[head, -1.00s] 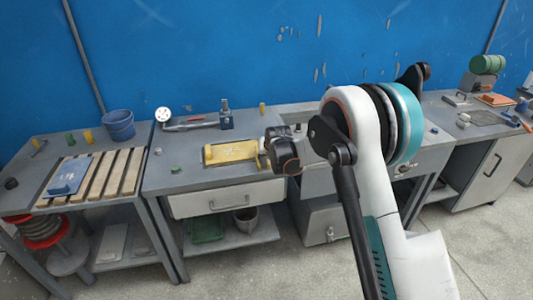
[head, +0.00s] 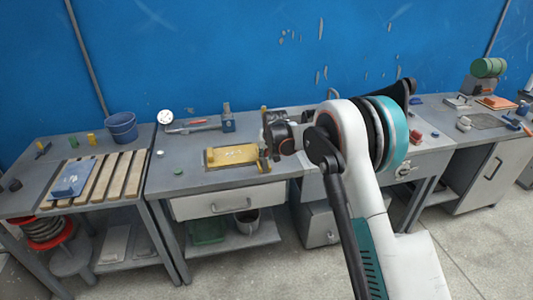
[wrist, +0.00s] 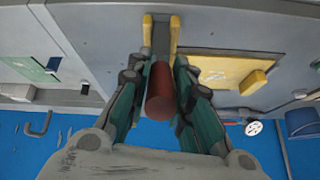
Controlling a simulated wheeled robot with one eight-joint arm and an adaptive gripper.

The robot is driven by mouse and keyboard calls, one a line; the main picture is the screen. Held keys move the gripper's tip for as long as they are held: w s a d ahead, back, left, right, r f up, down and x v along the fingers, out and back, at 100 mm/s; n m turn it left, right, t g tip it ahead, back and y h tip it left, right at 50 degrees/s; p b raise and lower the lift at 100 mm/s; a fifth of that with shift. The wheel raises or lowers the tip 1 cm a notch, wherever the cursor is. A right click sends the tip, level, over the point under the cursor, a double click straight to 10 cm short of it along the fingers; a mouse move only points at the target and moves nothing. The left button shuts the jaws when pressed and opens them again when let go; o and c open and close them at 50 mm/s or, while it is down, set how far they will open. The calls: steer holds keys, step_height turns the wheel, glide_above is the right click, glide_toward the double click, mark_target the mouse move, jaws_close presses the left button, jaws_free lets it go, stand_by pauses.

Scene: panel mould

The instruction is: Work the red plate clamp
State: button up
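In the wrist view a dark red cylindrical grip (wrist: 161,88) lies between the two fingers of my gripper (wrist: 160,74), its round end towards the camera. The fingers flank it closely on both sides. I cannot tell whether both press on it. Behind it a grey bar with yellow posts (wrist: 147,30) on either side stands beside the yellow plate (wrist: 222,70). In the head view the yellow plate (head: 231,155) lies on the middle bench, and my gripper (head: 272,136) is at its right end. There the red grip is hidden by my gripper.
The left bench holds a slatted rack (head: 120,175) with a blue plate (head: 72,178) and a blue bucket (head: 121,126). A gauge (head: 165,117) and a blue block (head: 228,123) stand behind the yellow plate. The bench top left of the yellow plate is mostly clear.

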steer(key=o, duration=0.4)
steer(key=shift+w, duration=0.15)
steer(key=shift+c, duration=0.2)
steer(key=v, duration=1.2)
